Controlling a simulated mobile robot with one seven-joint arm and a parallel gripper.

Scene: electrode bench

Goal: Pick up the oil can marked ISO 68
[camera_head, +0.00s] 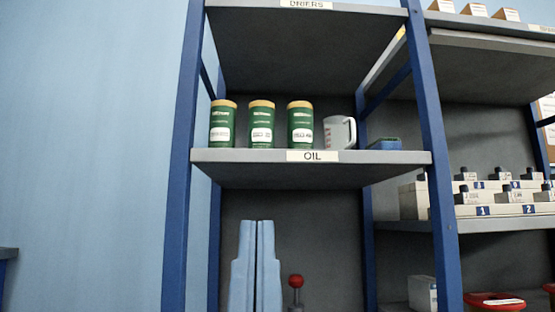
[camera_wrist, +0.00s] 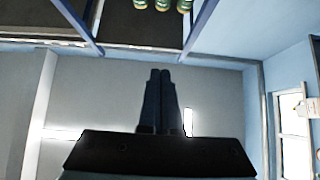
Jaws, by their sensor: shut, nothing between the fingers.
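Three green oil cans with yellow-orange lids stand upright in a row on the shelf marked OIL: a left can (camera_head: 222,124), a middle can (camera_head: 262,125) and a right can (camera_head: 300,125). Their white labels are too small to read, so I cannot tell which is ISO 68. The cans also show, cut off, at the top edge of the wrist view, the middle one (camera_wrist: 162,4) among them. My gripper (camera_head: 257,223) is below the shelf board, fingers pointing up and pressed together, empty. In the wrist view its fingers (camera_wrist: 160,73) are dark, apart from the cans.
The OIL shelf edge (camera_head: 225,156) lies above my gripper. Blue posts (camera_head: 180,200) bound the bay. A red-knobbed lever (camera_head: 296,281) appears beside my fingers.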

